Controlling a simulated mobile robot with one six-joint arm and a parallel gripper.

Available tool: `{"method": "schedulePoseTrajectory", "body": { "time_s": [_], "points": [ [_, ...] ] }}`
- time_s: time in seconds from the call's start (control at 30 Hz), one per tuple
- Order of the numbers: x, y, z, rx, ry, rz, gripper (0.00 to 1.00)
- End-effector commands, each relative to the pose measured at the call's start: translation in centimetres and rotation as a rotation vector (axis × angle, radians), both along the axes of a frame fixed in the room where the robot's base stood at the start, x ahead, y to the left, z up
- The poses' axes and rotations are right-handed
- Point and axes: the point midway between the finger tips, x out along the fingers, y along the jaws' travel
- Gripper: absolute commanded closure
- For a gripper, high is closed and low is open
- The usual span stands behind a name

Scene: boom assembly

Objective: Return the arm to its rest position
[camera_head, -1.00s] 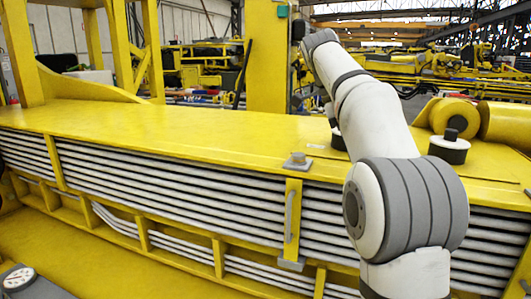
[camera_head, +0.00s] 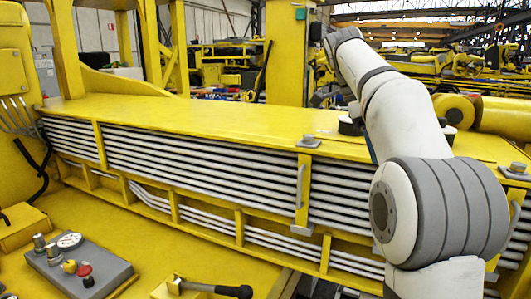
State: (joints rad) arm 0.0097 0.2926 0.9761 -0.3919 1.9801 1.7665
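My arm (camera_head: 405,120) rises from the lower right of the head camera view and reaches up and away over the yellow boom (camera_head: 190,125). It is white with grey joint covers, and its large joint is in the lower right. The upper arm leans to the left toward the far side of the boom. My gripper cannot be made out; the far end of the arm is hidden behind its own links, so its fingers do not show.
A grey panel (camera_head: 105,272) with a gauge and knobs sits at the lower left. A black-handled lever (camera_head: 225,288) is at the bottom. A handled yellow bracket (camera_head: 302,195) is on the boom's side. Yellow cylinders (camera_head: 500,118) lie at the right. The boom's top left of my arm is clear.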

Motion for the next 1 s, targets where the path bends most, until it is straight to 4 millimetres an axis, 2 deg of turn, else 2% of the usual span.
{"method": "schedulePoseTrajectory", "body": {
  "time_s": [0.37, 0.57, 0.77, 1.0],
  "points": [
    [-2.5, 0.6, -4.0, 0.068, 0.039, 0.336, 0.51],
    [-5.2, 1.6, -8.2, 0.117, 0.064, 0.626, 0.51],
    [-10.1, 3.5, -15.5, 0.161, 0.073, 1.060, 0.51],
    [-17.0, 5.9, -25.8, 0.146, 0.062, 1.553, 0.51]
  ]
}}
